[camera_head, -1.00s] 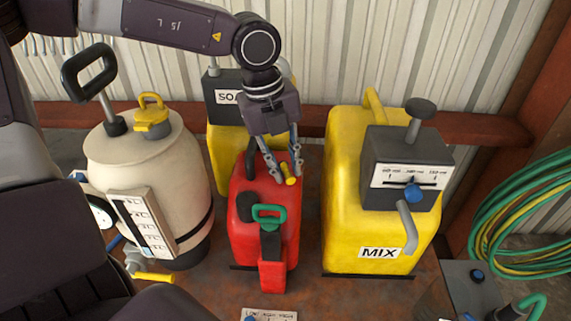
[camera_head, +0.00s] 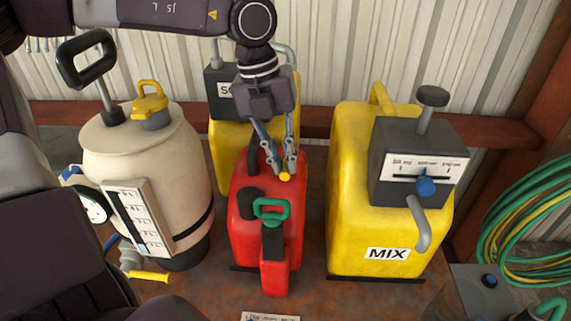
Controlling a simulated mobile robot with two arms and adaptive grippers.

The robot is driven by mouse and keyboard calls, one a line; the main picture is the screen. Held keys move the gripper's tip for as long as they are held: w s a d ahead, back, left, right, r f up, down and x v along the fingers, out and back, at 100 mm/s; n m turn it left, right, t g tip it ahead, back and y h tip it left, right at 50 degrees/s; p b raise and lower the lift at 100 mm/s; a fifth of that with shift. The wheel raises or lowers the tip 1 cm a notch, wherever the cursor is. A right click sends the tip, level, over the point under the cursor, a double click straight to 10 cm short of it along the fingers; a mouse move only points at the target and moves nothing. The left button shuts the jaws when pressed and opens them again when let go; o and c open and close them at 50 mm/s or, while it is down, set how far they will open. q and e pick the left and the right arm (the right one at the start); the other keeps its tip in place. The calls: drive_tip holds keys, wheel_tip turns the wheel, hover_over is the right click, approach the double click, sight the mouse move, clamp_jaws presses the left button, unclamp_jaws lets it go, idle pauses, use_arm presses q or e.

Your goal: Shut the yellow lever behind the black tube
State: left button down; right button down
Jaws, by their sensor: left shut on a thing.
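A red can (camera_head: 251,220) stands in the middle of the bench. A short yellow lever (camera_head: 284,177) shows at the back right of its top. A black tube-like part (camera_head: 252,161) rises at the back of the can, to the left of the lever and partly behind the fingers. My left gripper (camera_head: 284,170) reaches down from above and is shut on the yellow lever. Only the lever's end shows below the fingertips; the rest is hidden by them. My right gripper is out of view.
A green handle (camera_head: 271,209) stands at the can's front. A beige tank (camera_head: 150,165) with another yellow lever (camera_head: 150,277) is at left. A yellow SOAP container stands behind; a yellow MIX container (camera_head: 355,210) stands right, with a narrow gap. Green hose (camera_head: 520,235) hangs far right.

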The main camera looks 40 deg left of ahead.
use_arm(q)
drive_tip(key=c, duration=2)
unclamp_jaws()
drive_tip(key=shift+o, duration=0.2)
